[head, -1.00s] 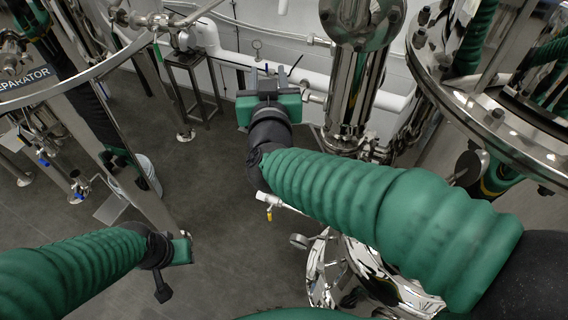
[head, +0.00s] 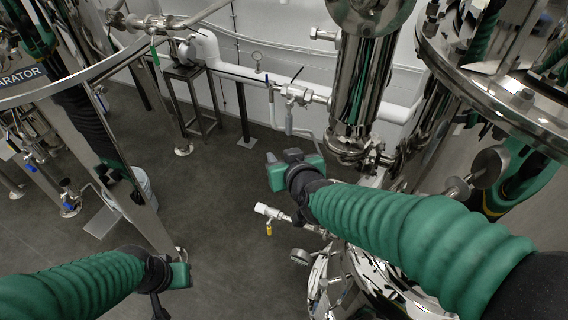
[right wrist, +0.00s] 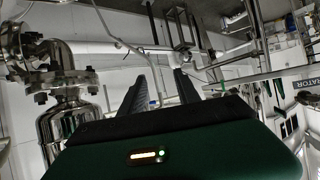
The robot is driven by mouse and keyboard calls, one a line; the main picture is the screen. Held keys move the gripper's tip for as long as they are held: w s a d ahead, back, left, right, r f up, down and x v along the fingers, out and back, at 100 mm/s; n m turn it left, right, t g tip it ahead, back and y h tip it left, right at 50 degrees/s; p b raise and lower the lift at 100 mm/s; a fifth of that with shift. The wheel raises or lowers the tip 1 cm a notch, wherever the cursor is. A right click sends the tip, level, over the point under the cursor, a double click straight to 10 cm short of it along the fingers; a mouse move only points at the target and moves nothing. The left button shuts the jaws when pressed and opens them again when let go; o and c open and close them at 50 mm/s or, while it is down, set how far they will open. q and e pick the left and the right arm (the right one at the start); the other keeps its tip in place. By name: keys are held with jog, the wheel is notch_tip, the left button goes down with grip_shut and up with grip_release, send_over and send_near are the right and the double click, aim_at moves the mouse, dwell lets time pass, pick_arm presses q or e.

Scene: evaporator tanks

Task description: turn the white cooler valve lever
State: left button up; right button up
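I cannot tell for certain which part is the white cooler valve lever. A steel valve with a dark lever (head: 297,76) sits on the white pipe at the back wall. A small white valve fitting with a yellow handle (head: 269,229) sits lower, left of the shiny vessel. My right gripper (head: 292,158) is between these two in the picture, apart from both. In the right wrist view its two dark fingers (right wrist: 161,78) stand apart with nothing between them. My left gripper (head: 180,272) is low at the left over the floor; its fingers are hidden.
A large steel column (head: 362,85) stands right of the wall valve. A rimmed steel tank (head: 500,85) is at the right. A white bucket (head: 144,184) stands behind a steel leg at the left. The grey floor (head: 225,190) is open in the middle.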

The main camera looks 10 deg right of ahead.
jog(key=shift+s+f, duration=0.15)
jog(key=shift+f, duration=0.15)
jog(key=c, duration=0.5)
jog(key=shift+r, duration=0.4)
jog(key=shift+c, duration=1.1)
jog(key=r+m+t+p, duration=0.1)
jog(key=r+m+p, duration=0.2)
jog(key=r, duration=0.2)
jog(key=w+r+m+t+p, duration=0.1)
jog(key=r+m+p, duration=0.2)
jog(key=r, duration=0.2)
jog(key=r+m+p, duration=0.2)
jog(key=r+p, duration=0.1)
jog(key=r, duration=0.2)
jog(key=shift+w+d+r+m+t+h, duration=0.2)
jog(key=shift+w+r+m+t+h, duration=0.1)
jog(key=shift+m+t+h, duration=0.1)
grip_shut()
notch_tip(320, 180, up, 16)
jog(key=s+d+m+t+h+p, duration=0.25)
jog(key=m+p, duration=0.45)
jog(key=m, duration=0.6)
jog(key=w+d+h+p, duration=0.1)
jog(key=w+p, duration=0.3)
jog(key=w, duration=0.6)
jog(key=shift+w+d+r+m+t+p, duration=0.2)
jog(key=shift+w+d+m+t+p, duration=0.15)
jog(key=shift+w+t, duration=0.1)
